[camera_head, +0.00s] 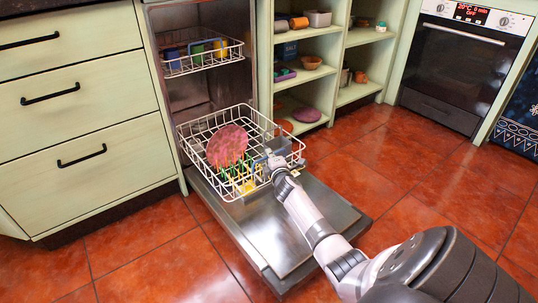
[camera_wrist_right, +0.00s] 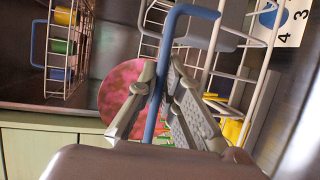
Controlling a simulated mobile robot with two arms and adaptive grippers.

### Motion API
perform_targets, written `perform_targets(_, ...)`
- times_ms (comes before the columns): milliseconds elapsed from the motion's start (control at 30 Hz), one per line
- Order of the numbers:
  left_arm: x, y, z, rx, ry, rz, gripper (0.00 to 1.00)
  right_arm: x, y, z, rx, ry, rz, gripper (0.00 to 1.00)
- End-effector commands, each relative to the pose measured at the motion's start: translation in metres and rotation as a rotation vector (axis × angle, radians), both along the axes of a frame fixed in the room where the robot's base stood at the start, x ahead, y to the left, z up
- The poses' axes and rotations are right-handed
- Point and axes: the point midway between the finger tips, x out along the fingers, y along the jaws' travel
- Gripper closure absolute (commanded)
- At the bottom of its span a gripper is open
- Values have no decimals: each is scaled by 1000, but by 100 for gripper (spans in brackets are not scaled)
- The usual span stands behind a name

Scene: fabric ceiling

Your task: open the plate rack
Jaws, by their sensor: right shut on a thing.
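The plate rack (camera_head: 213,182) is the white wire lower rack of the dishwasher. It is partly pulled out over the lowered dishwasher door (camera_head: 285,232). A round pink-red plate (camera_head: 227,145) stands upright in it, and it also shows in the right wrist view (camera_wrist_right: 118,88). My right gripper (camera_head: 274,163) is at the rack's front right part. In the right wrist view its fingers (camera_wrist_right: 160,82) are shut on a blue-grey bar-like handle (camera_wrist_right: 183,14) at the rack's front. The fingers hide part of it. My left gripper is not in view.
The upper rack (camera_head: 205,57) holds several coloured cups. Green drawers (camera_head: 85,155) stand to the left, open shelves (camera_head: 310,75) to the right, and an oven (camera_head: 455,70) farther right. The red tiled floor (camera_head: 410,185) is clear.

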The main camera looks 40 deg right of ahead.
Motion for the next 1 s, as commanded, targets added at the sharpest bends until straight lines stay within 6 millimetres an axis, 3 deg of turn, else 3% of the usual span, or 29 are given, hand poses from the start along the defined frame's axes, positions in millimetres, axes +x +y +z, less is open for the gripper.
perform_targets(433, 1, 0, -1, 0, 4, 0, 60, -1, 0, 0, -2, 1, 0, 100)
perform_targets(467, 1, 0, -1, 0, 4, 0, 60, -1, 0, 0, -2, 1, 0, 92)
perform_targets(767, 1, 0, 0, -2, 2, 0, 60, -1, 0, 0, -1, 0, 0, 72)
perform_targets(1000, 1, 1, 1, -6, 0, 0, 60, -1, 0, 0, 0, 0, 0, 72)
